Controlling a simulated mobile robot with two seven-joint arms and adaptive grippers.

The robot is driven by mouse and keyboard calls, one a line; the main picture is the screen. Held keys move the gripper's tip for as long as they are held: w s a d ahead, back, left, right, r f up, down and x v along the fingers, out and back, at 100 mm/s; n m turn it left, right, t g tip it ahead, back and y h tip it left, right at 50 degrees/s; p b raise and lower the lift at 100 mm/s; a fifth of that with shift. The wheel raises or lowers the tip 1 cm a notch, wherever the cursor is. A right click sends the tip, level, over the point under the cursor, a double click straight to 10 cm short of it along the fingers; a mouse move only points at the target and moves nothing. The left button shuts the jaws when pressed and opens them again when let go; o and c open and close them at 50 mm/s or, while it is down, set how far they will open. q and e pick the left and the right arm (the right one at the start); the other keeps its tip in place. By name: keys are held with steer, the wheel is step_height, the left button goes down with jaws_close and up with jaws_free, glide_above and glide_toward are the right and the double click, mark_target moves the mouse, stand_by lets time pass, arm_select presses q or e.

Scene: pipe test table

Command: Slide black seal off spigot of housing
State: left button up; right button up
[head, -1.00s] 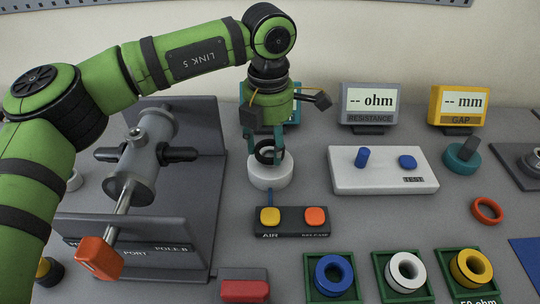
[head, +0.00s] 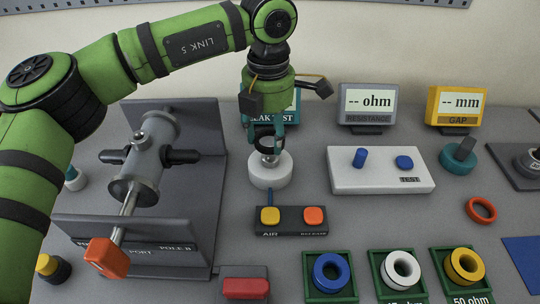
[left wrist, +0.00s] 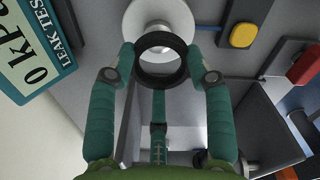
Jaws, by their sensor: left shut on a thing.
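My left gripper (head: 265,143) is above the round white housing (head: 270,174), its fingers pointing down. The seal is a thick ring held across the fingertips. The housing (left wrist: 139,17) shows beyond it at the top of that view. The housing's short metallic spigot (head: 270,160) shows just below the fingers in the head view. The seal appears lifted to or above the spigot's top; exact clearance is hard to tell. My right gripper is not in view.
A control box with yellow and orange buttons (head: 292,221) lies in front of the housing. A grey pipe fixture (head: 142,165) stands left. A white test box (head: 380,173) is right. Green trays with blue, white and yellow rings (head: 332,272) line the front.

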arm_select(q)
steer(key=shift+r+p, duration=0.8)
steer(key=shift+r, duration=0.65)
step_height(320, 180, up, 3)
steer(key=shift+p, duration=0.95)
